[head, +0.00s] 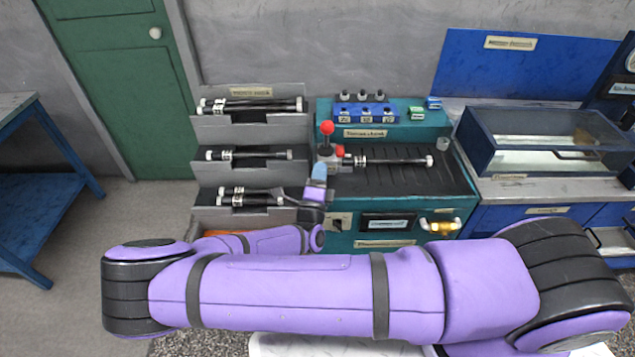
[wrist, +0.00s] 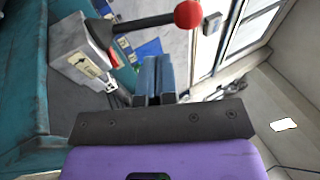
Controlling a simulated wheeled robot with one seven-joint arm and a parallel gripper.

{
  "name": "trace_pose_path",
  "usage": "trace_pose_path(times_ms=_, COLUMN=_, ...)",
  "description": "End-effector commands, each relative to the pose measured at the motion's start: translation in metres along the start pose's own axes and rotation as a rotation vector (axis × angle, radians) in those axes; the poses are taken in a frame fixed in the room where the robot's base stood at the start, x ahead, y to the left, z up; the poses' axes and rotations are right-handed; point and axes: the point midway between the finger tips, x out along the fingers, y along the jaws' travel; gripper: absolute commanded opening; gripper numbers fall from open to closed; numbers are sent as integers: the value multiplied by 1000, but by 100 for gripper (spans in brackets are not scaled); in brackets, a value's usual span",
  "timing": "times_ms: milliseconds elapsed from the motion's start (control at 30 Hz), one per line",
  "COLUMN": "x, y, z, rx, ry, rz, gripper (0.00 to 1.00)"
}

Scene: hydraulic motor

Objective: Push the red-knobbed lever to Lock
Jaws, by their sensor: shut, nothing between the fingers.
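The red-knobbed lever (head: 327,129) stands roughly upright on a grey block (head: 329,163) at the left end of the teal bench. In the wrist view its red knob (wrist: 187,14) and dark shaft (wrist: 146,22) run across the top from a pale labelled block (wrist: 78,52). A smaller red part sits beside the lever's foot; the label is too small to read. My gripper (head: 319,169) is in front of and below the knob, close to the block. In the wrist view the blue fingers of my gripper (wrist: 155,72) are together and empty, apparently apart from the shaft.
Cylinders lie on the stepped grey rack (head: 242,176) to the left. Another cylinder (head: 395,161) lies on the bench's black top. A blue holder (head: 365,113) stands behind, and a glass-sided tank (head: 540,140) stands right. A yellow-handled valve (head: 440,227) is on the bench front.

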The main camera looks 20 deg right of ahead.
Motion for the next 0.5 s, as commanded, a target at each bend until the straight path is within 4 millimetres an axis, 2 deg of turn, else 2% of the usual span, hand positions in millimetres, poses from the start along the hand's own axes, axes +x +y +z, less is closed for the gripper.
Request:
trace_pose_path(times_ms=100, x=23, y=0, z=0, rx=0, ry=1, rz=-1, gripper=0)
trace_pose_path(times_ms=300, x=56, y=0, z=0, rx=0, ry=1, rz=-1, gripper=0)
trace_pose_path(times_ms=500, x=75, y=0, z=0, rx=0, ry=0, rz=0, gripper=0)
